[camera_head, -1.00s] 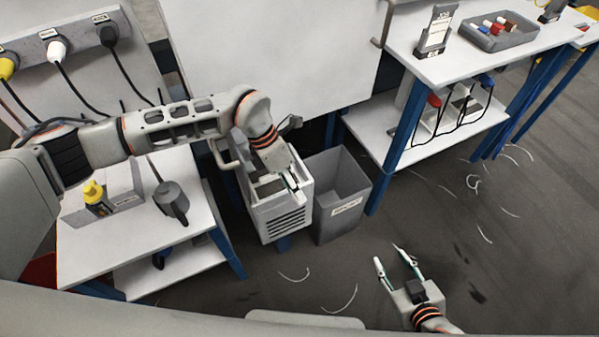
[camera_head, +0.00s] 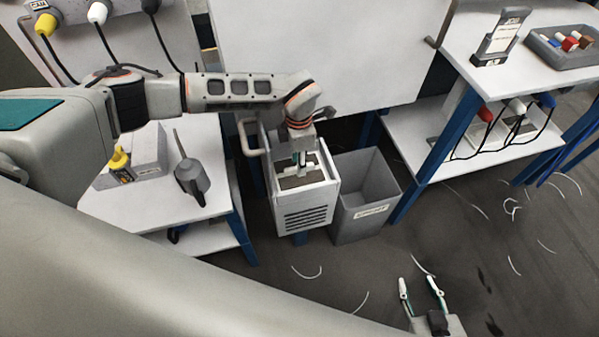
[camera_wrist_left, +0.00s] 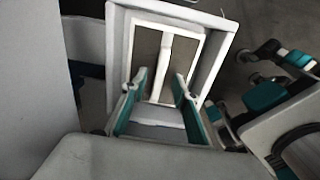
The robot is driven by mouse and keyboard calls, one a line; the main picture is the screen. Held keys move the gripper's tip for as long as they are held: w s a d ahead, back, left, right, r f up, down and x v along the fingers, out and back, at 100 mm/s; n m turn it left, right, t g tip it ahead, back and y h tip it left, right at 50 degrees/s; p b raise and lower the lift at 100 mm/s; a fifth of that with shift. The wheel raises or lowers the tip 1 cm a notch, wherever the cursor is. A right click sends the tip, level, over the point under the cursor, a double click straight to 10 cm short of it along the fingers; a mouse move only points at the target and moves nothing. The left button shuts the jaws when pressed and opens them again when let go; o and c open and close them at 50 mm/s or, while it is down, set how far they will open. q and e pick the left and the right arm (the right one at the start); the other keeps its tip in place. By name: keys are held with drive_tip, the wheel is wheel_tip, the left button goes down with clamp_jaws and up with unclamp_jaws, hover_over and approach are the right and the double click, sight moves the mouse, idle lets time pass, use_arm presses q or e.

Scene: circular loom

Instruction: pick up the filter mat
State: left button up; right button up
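The filter mat, as far as I can tell, is the brownish panel (camera_head: 302,181) with a white bar across it, inside the top of a white vented box. In the left wrist view the panel (camera_wrist_left: 147,48) lies within the box's light rim, and the white bar (camera_wrist_left: 163,62) runs down its middle. My left gripper (camera_wrist_left: 158,84) is open, its teal-lined fingers on either side of the bar's near end; no contact is visible. In the head view my left gripper (camera_head: 303,158) points down over the box. My right gripper (camera_head: 419,286) is open and empty above the floor.
The white box (camera_head: 308,213) has a side handle and front slots. A grey bin (camera_head: 366,215) stands right beside it. A shelved bench (camera_head: 500,62) is at right.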

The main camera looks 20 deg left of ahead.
use_arm(q)
drive_tip(key=shift+f, duration=0.65)
drive_tip(key=shift+r, duration=0.1)
drive_tip(key=shift+c, duration=0.7)
clamp_jaws()
use_arm(e)
drive_tip(key=shift+w+d+r, duration=0.1)
drive_tip(key=shift+w, duration=0.2)
